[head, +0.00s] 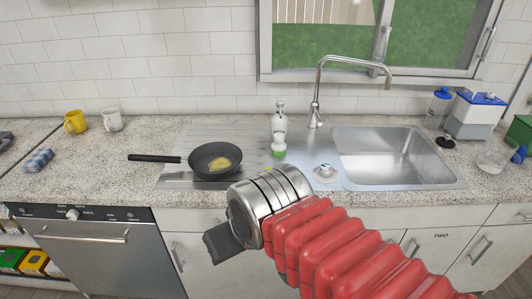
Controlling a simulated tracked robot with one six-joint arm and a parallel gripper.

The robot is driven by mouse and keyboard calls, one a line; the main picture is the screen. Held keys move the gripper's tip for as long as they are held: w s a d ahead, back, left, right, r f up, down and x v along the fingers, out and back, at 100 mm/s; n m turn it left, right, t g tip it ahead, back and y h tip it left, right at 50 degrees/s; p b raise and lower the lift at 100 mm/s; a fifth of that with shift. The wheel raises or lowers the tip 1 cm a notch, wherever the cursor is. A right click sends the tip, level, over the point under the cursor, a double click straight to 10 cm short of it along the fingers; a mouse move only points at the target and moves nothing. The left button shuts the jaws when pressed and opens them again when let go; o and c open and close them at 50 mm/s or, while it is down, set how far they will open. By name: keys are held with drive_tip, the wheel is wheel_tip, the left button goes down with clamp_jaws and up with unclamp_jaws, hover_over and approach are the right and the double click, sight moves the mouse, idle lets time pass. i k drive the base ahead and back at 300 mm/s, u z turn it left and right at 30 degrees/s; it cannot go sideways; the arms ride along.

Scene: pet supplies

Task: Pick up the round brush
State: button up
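A small round white-and-grey object with a knob on top (325,171), which looks like the round brush, sits on the steel surface just left of the sink basin. Its bristles cannot be made out. My gripper (222,242) is a dark grey end on a silver wrist, at the lower middle of the head view. It is in front of the counter, left of and nearer than the brush, and apart from it. Whether its fingers are open or shut does not show, and I see nothing held in it.
A soap bottle (279,130) and a black frying pan (216,160) with something yellow in it stand left of the brush. The tap (317,95) rises behind it, and the sink basin (395,158) is empty. Mugs (75,122) and a checked cloth (38,160) are far left; bottles and containers (473,115) far right.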

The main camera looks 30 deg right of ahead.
sight(278, 147)
drive_tip(key=u, duration=0.4)
drive_tip(key=k, duration=0.55)
drive_tip(key=u, duration=0.7)
drive_tip(key=k, duration=0.45)
drive_tip(key=u, duration=0.25)
drive_tip(key=i, duration=0.85)
drive_tip(key=z, duration=0.5)
drive_tip(key=i, duration=0.6)
drive_tip(key=z, duration=0.95)
drive_tip(key=i, duration=0.7)
drive_tip(key=z, duration=0.4)
